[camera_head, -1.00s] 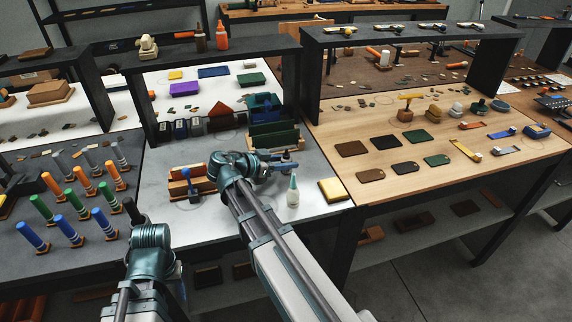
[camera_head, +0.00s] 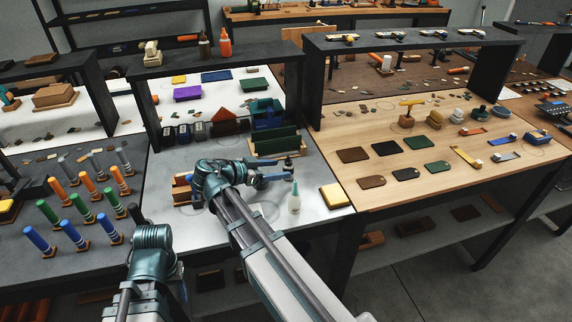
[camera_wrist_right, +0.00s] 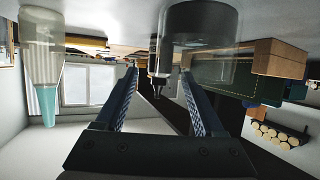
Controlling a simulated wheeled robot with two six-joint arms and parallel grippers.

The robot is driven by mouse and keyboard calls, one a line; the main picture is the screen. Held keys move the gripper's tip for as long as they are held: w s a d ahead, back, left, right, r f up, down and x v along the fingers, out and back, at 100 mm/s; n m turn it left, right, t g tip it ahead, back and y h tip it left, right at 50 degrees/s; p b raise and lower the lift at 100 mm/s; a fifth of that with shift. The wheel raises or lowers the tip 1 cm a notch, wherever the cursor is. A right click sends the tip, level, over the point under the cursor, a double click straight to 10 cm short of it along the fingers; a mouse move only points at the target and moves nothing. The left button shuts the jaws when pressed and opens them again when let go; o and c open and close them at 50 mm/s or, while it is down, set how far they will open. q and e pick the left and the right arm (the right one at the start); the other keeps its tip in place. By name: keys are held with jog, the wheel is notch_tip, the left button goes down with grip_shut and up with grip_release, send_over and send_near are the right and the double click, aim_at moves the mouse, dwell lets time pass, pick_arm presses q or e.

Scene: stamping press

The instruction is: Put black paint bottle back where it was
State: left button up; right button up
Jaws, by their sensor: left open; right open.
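A dark bottle with a thin nozzle (camera_wrist_right: 163,62) stands just past the fingertips of my right gripper (camera_wrist_right: 159,72) in the right wrist view, which shows the scene upside down. A grey see-through cylinder (camera_wrist_right: 205,22) overlaps it; I cannot tell whether they are one thing. In the head view my right gripper (camera_head: 288,177) is open, low over the grey table, with a small dark top (camera_head: 288,161) by its fingertips. My left gripper (camera_head: 134,212) is open and apart, over the left table's edge.
A clear bottle with a teal tip (camera_head: 294,198) stands close in front of my right gripper. A green-slotted rack (camera_head: 275,141) stands behind.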

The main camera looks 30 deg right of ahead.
jog(key=p+v, duration=0.2)
jog(key=v, duration=0.5)
jog(key=shift+a, duration=0.1)
